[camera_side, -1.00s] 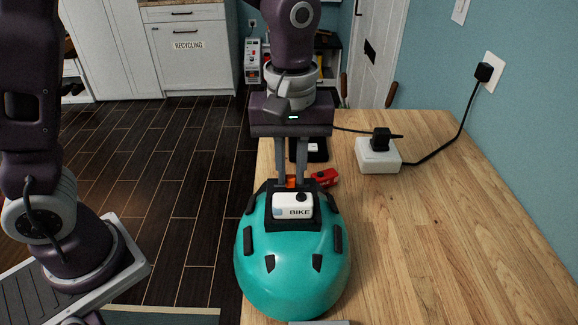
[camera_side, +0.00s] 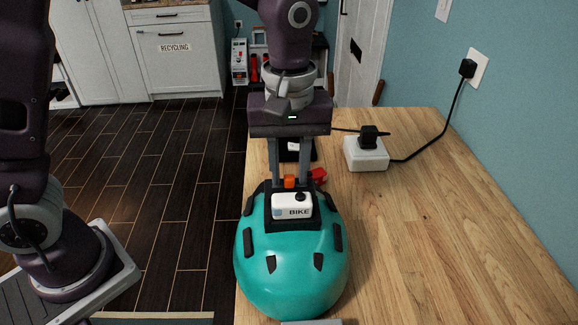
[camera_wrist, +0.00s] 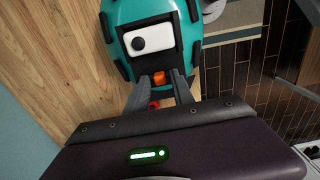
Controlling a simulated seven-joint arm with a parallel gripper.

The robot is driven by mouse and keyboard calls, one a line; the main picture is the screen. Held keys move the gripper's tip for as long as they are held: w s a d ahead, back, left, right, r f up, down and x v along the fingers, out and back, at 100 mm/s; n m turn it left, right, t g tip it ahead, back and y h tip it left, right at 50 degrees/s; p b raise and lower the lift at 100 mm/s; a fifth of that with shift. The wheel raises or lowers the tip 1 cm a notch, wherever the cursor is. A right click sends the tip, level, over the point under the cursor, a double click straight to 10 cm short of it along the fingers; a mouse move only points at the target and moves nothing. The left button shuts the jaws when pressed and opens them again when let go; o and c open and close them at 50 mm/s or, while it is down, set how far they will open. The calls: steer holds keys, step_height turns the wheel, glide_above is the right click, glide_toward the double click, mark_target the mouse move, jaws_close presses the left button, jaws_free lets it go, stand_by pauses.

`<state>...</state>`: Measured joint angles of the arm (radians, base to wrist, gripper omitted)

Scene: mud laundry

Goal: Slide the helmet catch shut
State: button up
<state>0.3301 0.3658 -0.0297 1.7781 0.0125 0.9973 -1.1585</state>
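The teal helmet (camera_side: 290,275) rests on the wooden worktop, with a white box marked BIKE (camera_side: 292,206) in a black mount on top. The orange catch (camera_side: 289,182) sits at the far edge of that mount. It also shows in the wrist view (camera_wrist: 158,77), beside the white box (camera_wrist: 152,42). My gripper (camera_side: 290,186) points down with its fingers on either side of the catch. The fingers are apart, with gaps beside the catch in the side view. I cannot tell whether either finger touches it. The fingertips are partly hidden behind the mount.
A red object (camera_side: 319,175) lies just behind the helmet, close to my right finger. A black item with a white top (camera_side: 297,149) is farther back. A white power block (camera_side: 366,154) with a plug and cable stands at the back right. The worktop's right side is clear.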

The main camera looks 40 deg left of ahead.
mark_target(288, 176)
steer(key=shift+r, duration=3)
steer(key=shift+r, duration=0.1)
